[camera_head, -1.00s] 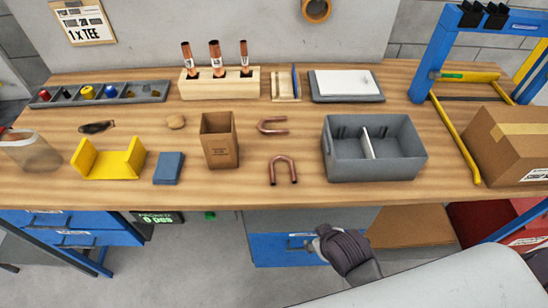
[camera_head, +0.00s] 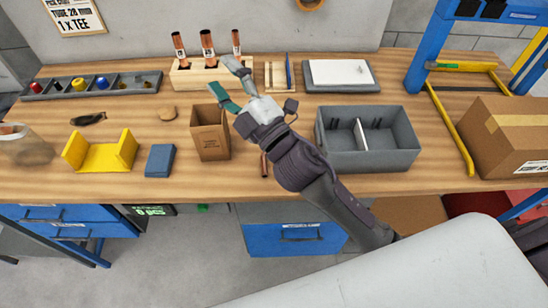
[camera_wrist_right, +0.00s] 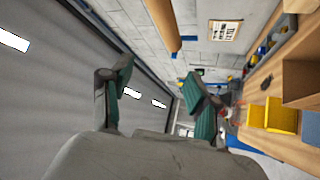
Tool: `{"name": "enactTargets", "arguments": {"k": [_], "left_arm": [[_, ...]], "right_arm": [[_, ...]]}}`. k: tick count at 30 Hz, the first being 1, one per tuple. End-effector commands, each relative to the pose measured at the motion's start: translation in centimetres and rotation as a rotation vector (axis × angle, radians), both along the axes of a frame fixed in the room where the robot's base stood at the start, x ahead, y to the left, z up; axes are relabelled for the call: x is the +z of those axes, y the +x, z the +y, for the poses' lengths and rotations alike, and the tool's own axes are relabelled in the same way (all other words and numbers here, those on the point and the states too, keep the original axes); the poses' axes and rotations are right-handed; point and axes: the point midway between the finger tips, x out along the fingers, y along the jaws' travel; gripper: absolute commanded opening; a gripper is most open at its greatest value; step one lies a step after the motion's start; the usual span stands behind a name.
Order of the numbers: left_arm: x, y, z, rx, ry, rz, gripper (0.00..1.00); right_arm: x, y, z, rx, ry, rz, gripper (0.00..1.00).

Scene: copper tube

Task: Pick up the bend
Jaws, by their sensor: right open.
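Of the copper bends, only a short copper end of one (camera_head: 264,165) shows in the head view, on the table between the cardboard box and the grey bin. My right arm covers the rest of it and the spot of the second bend. My right gripper (camera_head: 232,82) is open and empty, raised in front of the tube block and above the table. Its spread fingers with green pads also show in the right wrist view (camera_wrist_right: 162,95), with nothing between them. My left gripper is not in view.
An open cardboard box (camera_head: 211,142) stands just left of my right arm. A grey divided bin (camera_head: 390,163) is to its right. A wooden block (camera_head: 190,78) with upright copper tubes stands behind. A yellow cradle (camera_head: 100,158) and blue block (camera_head: 160,161) lie left.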

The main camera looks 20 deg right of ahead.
Motion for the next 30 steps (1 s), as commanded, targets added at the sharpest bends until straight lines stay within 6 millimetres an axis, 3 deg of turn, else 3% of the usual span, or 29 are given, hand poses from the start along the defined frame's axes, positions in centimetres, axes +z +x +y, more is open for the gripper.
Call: {"name": "enactTargets", "arguments": {"k": [1, 2, 5, 9, 12, 14, 16, 19, 24, 27, 30], "left_arm": [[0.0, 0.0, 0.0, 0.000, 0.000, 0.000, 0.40], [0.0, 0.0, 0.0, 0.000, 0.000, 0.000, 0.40], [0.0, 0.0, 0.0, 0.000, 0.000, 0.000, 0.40], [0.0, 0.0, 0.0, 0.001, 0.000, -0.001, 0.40], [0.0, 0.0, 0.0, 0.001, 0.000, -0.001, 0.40], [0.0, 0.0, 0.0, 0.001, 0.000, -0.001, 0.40], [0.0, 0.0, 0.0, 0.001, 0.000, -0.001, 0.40], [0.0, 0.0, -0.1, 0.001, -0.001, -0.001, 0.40], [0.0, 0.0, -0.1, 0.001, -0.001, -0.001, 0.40], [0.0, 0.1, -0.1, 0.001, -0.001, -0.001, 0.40], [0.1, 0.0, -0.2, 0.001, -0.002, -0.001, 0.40]], "right_arm": [[2.1, -0.6, 2.7, 0.082, -0.109, -0.148, 0.60], [2.9, -1.1, 4.3, 0.130, -0.179, -0.233, 0.60], [3.9, -3.6, 9.2, 0.302, -0.420, -0.498, 0.60], [0.7, -6.7, 13.7, 0.557, -0.800, -0.813, 0.60], [-3.7, -7.5, 14.1, 0.751, -1.099, -0.979, 0.60], [-6.6, -7.1, 13.0, 0.872, -1.289, -1.050, 0.60], [-9.7, -6.0, 10.5, 1.020, -1.516, -1.094, 0.60], [-12.8, -3.6, 5.2, 1.226, -1.823, -1.080, 0.60], [-13.5, 0.0, -4.1, 1.502, -2.198, -0.908, 0.60], [-12.9, 0.9, -7.6, 1.599, -2.312, -0.805, 0.60], [-12.6, 1.3, -9.3, 1.648, -2.359, -0.747, 0.60]]}}
